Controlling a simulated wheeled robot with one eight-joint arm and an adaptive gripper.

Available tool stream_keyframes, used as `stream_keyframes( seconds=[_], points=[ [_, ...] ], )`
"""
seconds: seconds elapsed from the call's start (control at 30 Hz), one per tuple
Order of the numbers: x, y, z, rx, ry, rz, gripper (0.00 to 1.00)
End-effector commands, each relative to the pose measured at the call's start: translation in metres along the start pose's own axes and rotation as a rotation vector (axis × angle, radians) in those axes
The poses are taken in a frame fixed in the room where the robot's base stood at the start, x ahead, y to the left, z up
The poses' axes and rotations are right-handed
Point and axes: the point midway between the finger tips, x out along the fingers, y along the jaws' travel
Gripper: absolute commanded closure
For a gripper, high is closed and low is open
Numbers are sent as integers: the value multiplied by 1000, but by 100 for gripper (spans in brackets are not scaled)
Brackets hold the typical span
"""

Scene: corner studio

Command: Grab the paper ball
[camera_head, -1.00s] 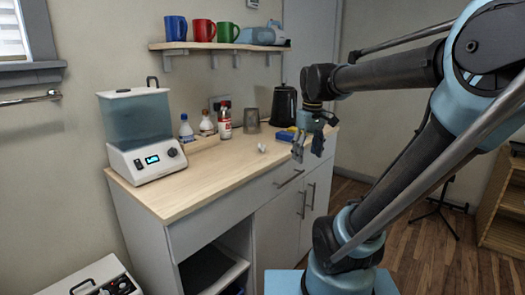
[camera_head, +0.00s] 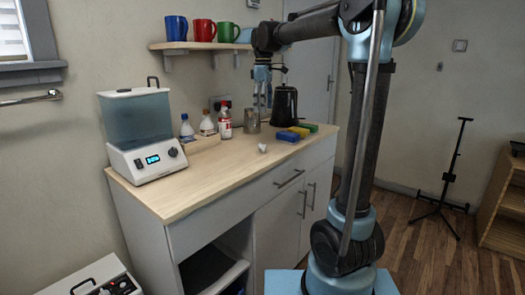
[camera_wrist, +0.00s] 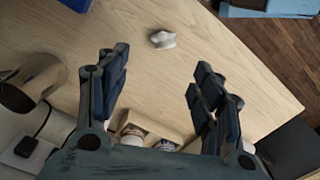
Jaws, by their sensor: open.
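The paper ball (camera_head: 263,148) is a small crumpled white lump on the light wood countertop (camera_head: 210,182), near its middle. In the wrist view the paper ball (camera_wrist: 162,40) lies on bare wood beyond my fingertips, roughly between their lines and not touched. My gripper (camera_head: 262,100) hangs pointing down above the back of the counter, behind and above the ball in the head view. In the wrist view my gripper (camera_wrist: 158,78) has its two dark fingers spread wide with nothing between them.
Near my gripper stand a metal cup (camera_head: 251,121), a black kettle (camera_head: 284,106) and several bottles (camera_head: 224,122) in a wooden holder. A water-bath machine (camera_head: 145,130) stands left. A mug shelf (camera_head: 200,45) is above. The counter's front is clear.

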Motion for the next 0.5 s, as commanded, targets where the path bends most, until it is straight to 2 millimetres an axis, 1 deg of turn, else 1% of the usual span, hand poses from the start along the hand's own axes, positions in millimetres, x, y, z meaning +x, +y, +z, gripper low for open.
stream_keyframes(
  seconds=[0.17, 0.5],
  points=[
    [25, 0, 0, -2, 0, 0, 40],
    [83, 0, 0, 0, 0, 0, 40]
  ],
)
